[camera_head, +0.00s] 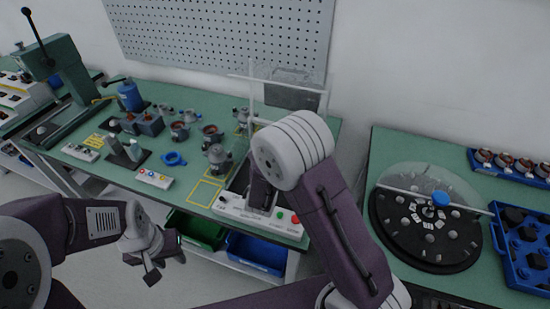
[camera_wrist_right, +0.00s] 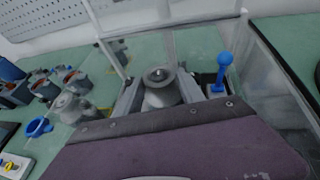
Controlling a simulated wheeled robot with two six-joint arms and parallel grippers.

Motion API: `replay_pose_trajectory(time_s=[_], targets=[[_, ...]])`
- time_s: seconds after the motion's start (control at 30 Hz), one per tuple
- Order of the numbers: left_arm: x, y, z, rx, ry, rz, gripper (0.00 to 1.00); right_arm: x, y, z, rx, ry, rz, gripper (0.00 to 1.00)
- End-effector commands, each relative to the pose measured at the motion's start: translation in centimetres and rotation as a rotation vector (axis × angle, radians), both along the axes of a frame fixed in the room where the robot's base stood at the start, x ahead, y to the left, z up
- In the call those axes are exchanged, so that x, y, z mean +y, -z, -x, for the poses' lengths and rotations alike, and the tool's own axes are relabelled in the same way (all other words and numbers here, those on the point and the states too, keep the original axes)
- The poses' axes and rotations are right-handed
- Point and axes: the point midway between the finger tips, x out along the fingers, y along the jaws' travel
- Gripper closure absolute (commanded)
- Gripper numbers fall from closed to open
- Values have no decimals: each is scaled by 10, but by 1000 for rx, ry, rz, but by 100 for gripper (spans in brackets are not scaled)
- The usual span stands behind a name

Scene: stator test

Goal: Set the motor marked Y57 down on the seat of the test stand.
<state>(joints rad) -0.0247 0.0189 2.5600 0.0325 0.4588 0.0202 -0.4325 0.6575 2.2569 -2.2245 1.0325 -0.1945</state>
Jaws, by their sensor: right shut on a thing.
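My right arm reaches over the test stand (camera_head: 283,227), and in the head view its wrist hides most of the right gripper and the stand's seat. In the right wrist view a grey round motor (camera_wrist_right: 158,76) stands upright between the jaws of my right gripper (camera_wrist_right: 160,100), which is shut on it. The mark on it cannot be read, and its underside is hidden, so I cannot tell whether it touches the seat. My left gripper (camera_head: 165,268) is open and empty, low in front of the left bench.
A clear guard frame (camera_wrist_right: 140,45) and a blue-knobbed lever (camera_wrist_right: 224,75) stand close to the motor. Several other motors (camera_head: 218,158) stand on the green bench to the left. A round turntable (camera_head: 425,240) and blue trays (camera_head: 515,240) occupy the right bench.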

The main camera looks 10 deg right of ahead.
Motion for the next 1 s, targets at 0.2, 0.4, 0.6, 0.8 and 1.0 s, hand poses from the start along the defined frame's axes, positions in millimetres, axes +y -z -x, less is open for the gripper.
replay_pose_trajectory(time_s=[0.2,0.4,0.6,0.8,1.0], targets=[[0,3,0,0,0,0,64,0,2,0,0,0,0,46],[0,3,0,0,0,0,64,0,2,0,-1,0,0,33],[0,2,0,0,0,0,64,0,1,0,-1,1,0,33],[0,-22,0,0,0,0,64,0,-19,0,-1,1,0,33],[0,-10,0,0,0,0,64,20,-30,41,-3,-7,-1,33]])
